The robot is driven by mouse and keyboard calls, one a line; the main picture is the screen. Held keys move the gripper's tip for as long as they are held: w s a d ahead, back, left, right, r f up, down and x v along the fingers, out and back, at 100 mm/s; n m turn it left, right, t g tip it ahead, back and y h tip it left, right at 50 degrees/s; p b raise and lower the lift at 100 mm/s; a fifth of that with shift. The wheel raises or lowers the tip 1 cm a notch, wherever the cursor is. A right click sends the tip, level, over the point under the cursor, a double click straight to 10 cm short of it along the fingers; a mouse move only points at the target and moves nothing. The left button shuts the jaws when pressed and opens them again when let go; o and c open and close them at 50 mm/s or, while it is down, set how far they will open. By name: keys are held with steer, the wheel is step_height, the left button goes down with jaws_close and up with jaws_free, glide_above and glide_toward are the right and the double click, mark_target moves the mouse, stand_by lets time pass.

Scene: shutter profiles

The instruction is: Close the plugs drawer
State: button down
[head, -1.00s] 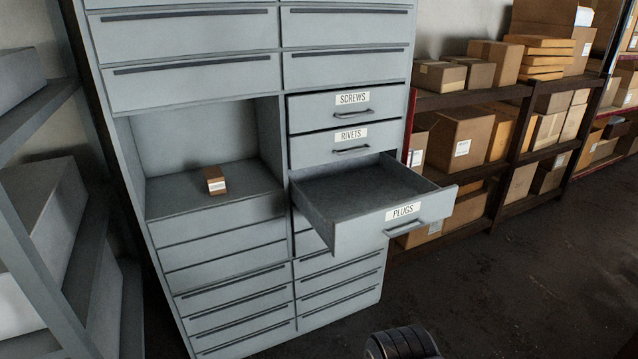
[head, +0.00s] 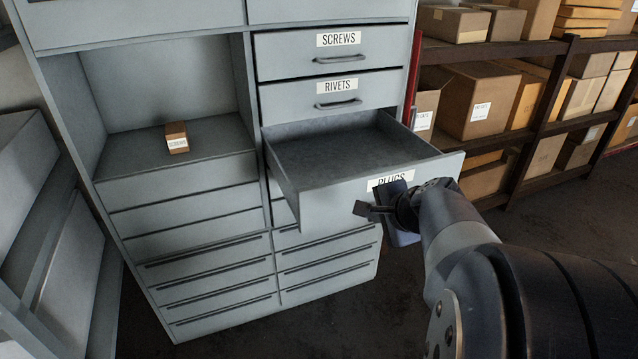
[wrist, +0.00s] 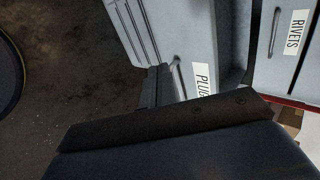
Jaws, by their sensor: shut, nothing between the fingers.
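The plugs drawer (head: 326,209) stands pulled out of the grey cabinet, and its visible inside is empty. Its front bears a white PLUGS label, partly covered by my arm; its handle is hidden in the head view. My gripper (head: 364,209) is shut and empty, in front of the drawer front, near the label's lower edge. I cannot tell whether it touches. In the wrist view the plugs drawer front (wrist: 210,45) shows its label and handle (wrist: 178,78), with the dark gripper fingers (wrist: 153,88) close beside the handle.
The closed rivets drawer (head: 300,108) and screws drawer (head: 290,59) sit above. A small brown box labelled SCREWS (head: 176,137) stands in the open bay at left. A rack of cardboard boxes (head: 480,100) stands at right. Dark floor lies in front of the cabinet.

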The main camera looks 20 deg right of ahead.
steer(key=b, duration=0.1)
glide_toward(344, 209)
step_height(344, 209, down, 4)
steer(key=shift+w+a+p, duration=0.1)
steer(key=shift+w+p, duration=0.3)
steer(key=shift+w, duration=1.7)
steer(key=shift+w, duration=0.1)
